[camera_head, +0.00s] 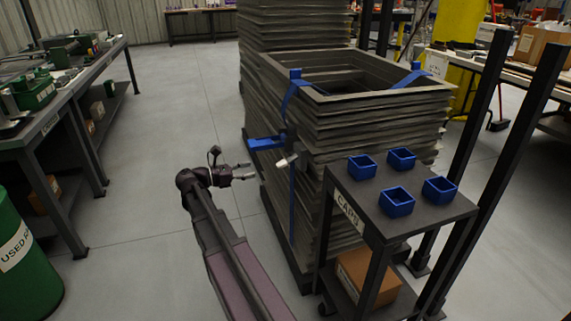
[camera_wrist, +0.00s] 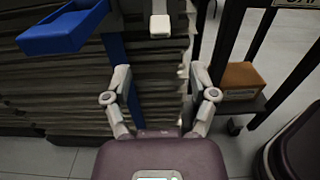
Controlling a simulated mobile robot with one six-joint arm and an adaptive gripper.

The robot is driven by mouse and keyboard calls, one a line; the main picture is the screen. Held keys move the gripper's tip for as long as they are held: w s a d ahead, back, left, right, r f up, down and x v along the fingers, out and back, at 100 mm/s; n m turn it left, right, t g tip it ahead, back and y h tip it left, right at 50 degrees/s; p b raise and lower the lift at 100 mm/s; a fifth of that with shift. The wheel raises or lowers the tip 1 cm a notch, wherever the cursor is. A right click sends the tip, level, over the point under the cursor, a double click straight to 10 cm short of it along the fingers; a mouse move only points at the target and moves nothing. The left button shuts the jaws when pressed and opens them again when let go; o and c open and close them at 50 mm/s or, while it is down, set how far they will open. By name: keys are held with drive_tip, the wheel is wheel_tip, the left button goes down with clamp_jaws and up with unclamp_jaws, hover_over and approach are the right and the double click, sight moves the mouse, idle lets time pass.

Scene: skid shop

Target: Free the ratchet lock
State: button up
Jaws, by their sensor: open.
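A ratchet with a pale-tipped lever (camera_head: 285,161) sits on the near side of the grey stack, by a blue strap (camera_head: 292,205). In the wrist view the pale lever (camera_wrist: 160,24) hangs down at the top centre, and the strap (camera_wrist: 115,50) runs left of it. I cannot make out the lock itself. My gripper (camera_head: 247,171) is open and empty, left of the ratchet. In the wrist view my gripper (camera_wrist: 160,72) has its fingers spread, with the lever tip ahead of the gap and apart from both fingers.
A blue open tray (camera_head: 266,143) juts from the stack (camera_head: 350,130), close above my gripper. A dark cart (camera_head: 415,217) labelled CAPS, with several blue cups, stands at right, a cardboard box (camera_head: 362,277) below. A workbench (camera_head: 75,100) and green drum (camera_head: 22,255) stand left. The floor between is clear.

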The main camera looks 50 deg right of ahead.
sight(278, 164)
drive_tip(key=x, duration=1.2)
drive_tip(key=shift+s+d, duration=0.1)
drive_tip(key=shift+d, duration=0.05)
clamp_jaws()
